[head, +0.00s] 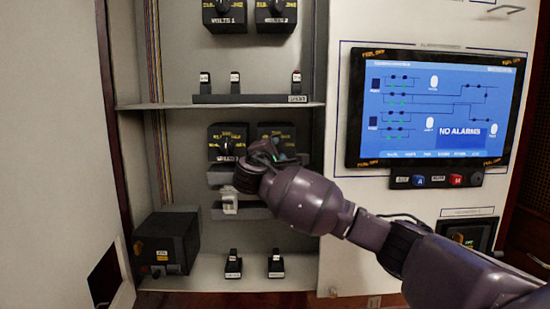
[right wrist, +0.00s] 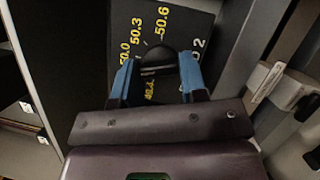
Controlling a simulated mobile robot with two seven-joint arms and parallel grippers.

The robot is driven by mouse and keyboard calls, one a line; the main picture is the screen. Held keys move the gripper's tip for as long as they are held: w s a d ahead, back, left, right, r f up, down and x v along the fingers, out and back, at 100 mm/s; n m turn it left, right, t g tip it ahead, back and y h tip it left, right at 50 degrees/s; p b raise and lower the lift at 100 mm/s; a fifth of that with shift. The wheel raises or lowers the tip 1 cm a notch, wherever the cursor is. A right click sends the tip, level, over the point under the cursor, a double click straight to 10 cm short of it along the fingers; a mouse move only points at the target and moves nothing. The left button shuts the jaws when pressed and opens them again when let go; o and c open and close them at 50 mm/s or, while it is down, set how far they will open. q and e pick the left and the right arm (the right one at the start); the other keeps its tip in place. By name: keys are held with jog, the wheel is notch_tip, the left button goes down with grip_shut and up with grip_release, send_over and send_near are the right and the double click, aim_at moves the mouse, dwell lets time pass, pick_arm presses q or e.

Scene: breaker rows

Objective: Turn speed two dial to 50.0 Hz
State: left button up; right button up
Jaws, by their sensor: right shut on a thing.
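The speed two dial (right wrist: 157,58) is a round black knob on a black plate with yellow numbers, 50.3 and 50.6 readable, and a label ending in 2. My right gripper (right wrist: 158,75) has its blue fingers on both sides of the knob and is shut on it. In the head view my right gripper (head: 264,154) covers the knob, and only the top of its plate (head: 277,130) shows. I cannot tell which number the knob points to. My left gripper is not in view.
A similar dial (head: 228,147) sits close to the left. Above is a shelf (head: 220,105) with small switches; below are a grey ledge (head: 240,212), two black switches (head: 233,264) and a dark box (head: 167,242). A blue screen (head: 435,110) reading NO ALARMS is at right.

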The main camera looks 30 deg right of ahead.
jog(key=shift+m+g+y+b, duration=0.3)
jog(key=shift+m+g+y, duration=0.25)
jog(key=shift+m, duration=1.35)
jog(key=o, duration=0.9)
jog(key=shift+r, duration=0.1)
jog(key=b+v, duration=0.1)
jog(key=v, duration=1)
